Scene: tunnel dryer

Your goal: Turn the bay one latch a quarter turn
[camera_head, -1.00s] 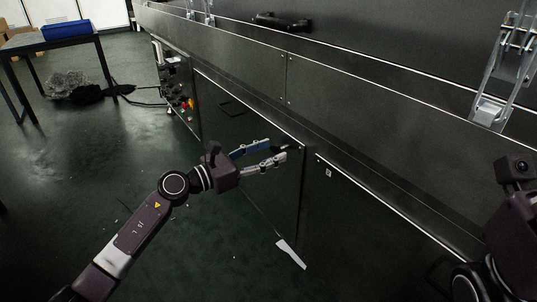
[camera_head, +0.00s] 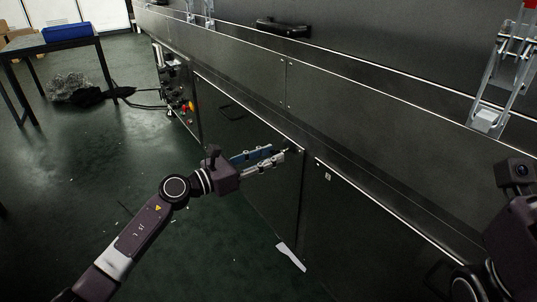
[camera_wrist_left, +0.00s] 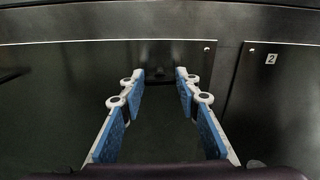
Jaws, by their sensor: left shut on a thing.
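The bay one latch is a small dark piece near the upper right corner of the dark left-hand door panel (camera_head: 245,135). It is hard to make out against the panel, and the fingertips mostly hide it in the head view. My left gripper (camera_head: 280,154) reaches it from the left, with blue-padded fingers at the panel face. In the left wrist view the fingertips (camera_wrist_left: 160,74) stand either side of the dark latch (camera_wrist_left: 164,77), shut on it. How far the latch is turned cannot be told.
The neighbouring panel (camera_head: 370,220) carries a small label, read as 2 in the wrist view (camera_wrist_left: 271,58). A control box with coloured knobs (camera_head: 178,90) is at the far left end. A table with a blue bin (camera_head: 68,31) stands back left. The floor beside my arm is mostly clear.

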